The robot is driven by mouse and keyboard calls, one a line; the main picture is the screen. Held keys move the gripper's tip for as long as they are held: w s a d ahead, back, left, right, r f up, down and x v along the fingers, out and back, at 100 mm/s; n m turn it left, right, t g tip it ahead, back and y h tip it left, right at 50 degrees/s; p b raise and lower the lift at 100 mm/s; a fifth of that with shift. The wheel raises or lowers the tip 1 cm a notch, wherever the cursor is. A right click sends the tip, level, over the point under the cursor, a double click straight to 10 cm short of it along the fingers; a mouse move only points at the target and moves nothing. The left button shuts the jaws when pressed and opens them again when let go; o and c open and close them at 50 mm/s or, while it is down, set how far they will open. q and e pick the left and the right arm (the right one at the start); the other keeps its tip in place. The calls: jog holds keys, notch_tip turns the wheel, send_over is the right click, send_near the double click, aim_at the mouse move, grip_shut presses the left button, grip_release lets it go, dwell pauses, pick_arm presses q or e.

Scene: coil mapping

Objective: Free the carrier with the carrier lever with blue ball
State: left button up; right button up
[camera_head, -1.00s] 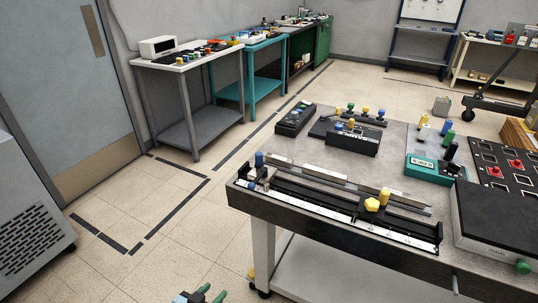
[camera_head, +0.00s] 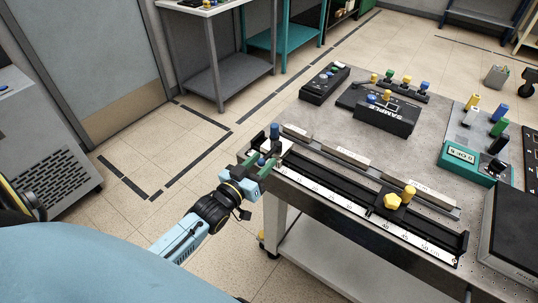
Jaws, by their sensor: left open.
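A long black rail with a white ruled scale (camera_head: 340,203) lies along the front edge of the grey bench. A lever with a blue ball (camera_head: 275,131) stands upright at the rail's left end. A black carrier sits toward the right of the rail, with a yellow knob (camera_head: 392,201) and a yellow ball (camera_head: 409,191) on it. My left gripper (camera_head: 263,155), with green fingers, is open at the left end, close to and just below the blue ball. Whether it touches the lever cannot be told. My right gripper is out of view.
A black SAMPLE box (camera_head: 385,119) and a row of coloured knobs (camera_head: 407,81) stand behind the rail. A green meter box (camera_head: 466,160) and a black panel (camera_head: 515,235) are at the right. The floor left of the bench is clear.

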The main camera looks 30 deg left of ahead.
aim_at(264, 159)
pick_arm(q)
jog(key=shift+w+d, duration=0.2)
jog(key=shift+w, duration=1.7)
jog(key=shift+c, duration=0.3)
grip_shut()
